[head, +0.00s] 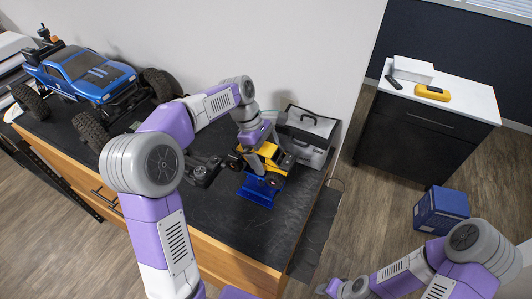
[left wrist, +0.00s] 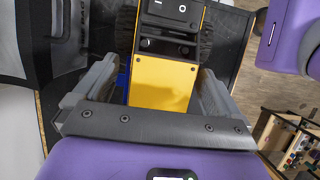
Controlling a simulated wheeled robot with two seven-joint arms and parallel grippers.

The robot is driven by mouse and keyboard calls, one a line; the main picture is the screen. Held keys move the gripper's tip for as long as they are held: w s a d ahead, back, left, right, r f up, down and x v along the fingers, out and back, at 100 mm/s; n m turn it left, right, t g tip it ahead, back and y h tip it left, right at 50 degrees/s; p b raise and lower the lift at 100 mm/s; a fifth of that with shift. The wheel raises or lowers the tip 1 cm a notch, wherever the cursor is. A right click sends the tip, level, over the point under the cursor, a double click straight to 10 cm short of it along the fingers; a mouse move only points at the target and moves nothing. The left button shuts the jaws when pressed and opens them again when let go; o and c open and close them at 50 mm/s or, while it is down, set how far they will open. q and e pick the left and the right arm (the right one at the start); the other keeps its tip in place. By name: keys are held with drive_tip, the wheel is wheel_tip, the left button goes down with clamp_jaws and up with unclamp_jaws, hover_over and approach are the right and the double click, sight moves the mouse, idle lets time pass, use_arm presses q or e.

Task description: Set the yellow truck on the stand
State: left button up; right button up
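The yellow truck (head: 268,154) is at the right end of the black workbench, directly under my left gripper (head: 262,168). The blue stand (head: 257,191) is beneath and in front of the truck; the arm hides part of the truck, and I cannot tell whether its wheels bear on the stand. In the left wrist view the truck's yellow body (left wrist: 162,84) lies between the widely spaced fingers of my left gripper (left wrist: 157,75). A gap with some blue shows beside the left finger. My right gripper (head: 342,288) is low at the bottom, away from the bench, its fingers unclear.
A big blue truck (head: 88,75) stands at the bench's left end. A black and grey toolbox (head: 309,135) is behind the yellow truck. A cabinet (head: 424,130) with a white top holds a white box (head: 413,69) and a yellow device (head: 432,92). A blue box (head: 440,210) is on the floor.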

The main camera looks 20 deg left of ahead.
use_arm(q)
drive_tip(key=v, duration=0.7)
drive_tip(key=shift+a+r+p, duration=0.1)
drive_tip(key=shift+r+p, duration=0.2)
idle(0.3)
